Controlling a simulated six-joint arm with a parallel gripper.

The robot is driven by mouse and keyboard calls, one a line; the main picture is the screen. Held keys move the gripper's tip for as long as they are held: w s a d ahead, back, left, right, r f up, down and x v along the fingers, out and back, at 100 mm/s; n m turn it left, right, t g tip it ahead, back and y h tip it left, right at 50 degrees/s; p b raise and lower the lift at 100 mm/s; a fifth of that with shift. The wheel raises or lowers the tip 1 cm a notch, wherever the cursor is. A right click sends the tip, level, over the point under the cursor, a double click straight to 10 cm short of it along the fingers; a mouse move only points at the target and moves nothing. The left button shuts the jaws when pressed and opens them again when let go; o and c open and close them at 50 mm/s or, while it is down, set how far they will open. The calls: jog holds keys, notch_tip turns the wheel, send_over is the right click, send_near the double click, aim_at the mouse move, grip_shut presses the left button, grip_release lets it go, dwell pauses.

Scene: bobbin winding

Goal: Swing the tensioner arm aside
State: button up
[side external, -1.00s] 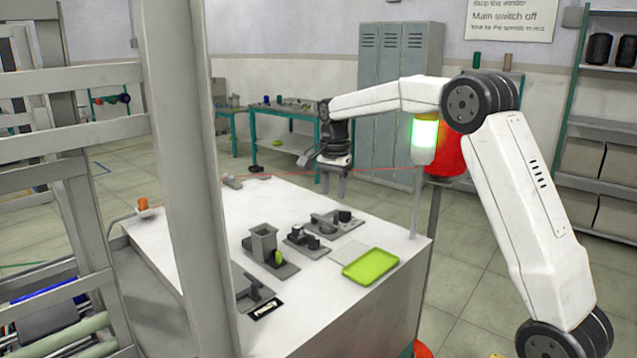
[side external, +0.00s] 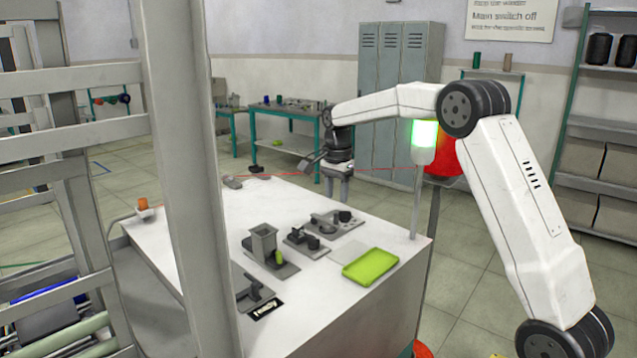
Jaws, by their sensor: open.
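My gripper (side external: 337,193) points down with its two fingers apart and nothing between them. It hangs over the back of the white table, above and behind a grey plate (side external: 350,228) with a small lever-like part (side external: 321,222) and a black round part (side external: 345,215). A gap shows between the fingertips and this plate. A second small grey plate with black round parts (side external: 302,238) lies in front and to the left. I cannot tell for sure which part is the tensioner arm. A thin red thread (side external: 280,174) runs level close to the gripper.
The white table (side external: 330,310) also holds a grey block with a square opening (side external: 263,240), a green tray (side external: 370,267), a dark lever fixture (side external: 256,290) and an orange spool (side external: 143,203). A grey post (side external: 185,150) hides part of the left side. A lit signal lamp (side external: 424,135) stands right.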

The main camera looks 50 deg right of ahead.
aim_at(335, 214)
jog(key=shift+f, duration=2.7)
grip_shut()
jog(key=shift+a, duration=0.15)
jog(key=shift+w+a+r, duration=0.1)
jog(key=shift+w+a, duration=0.1)
jog(key=shift+a, duration=0.55)
jog(key=shift+w+a, duration=0.15)
jog(key=shift+a, duration=0.1)
jog(key=shift+o, duration=0.2)
grip_release()
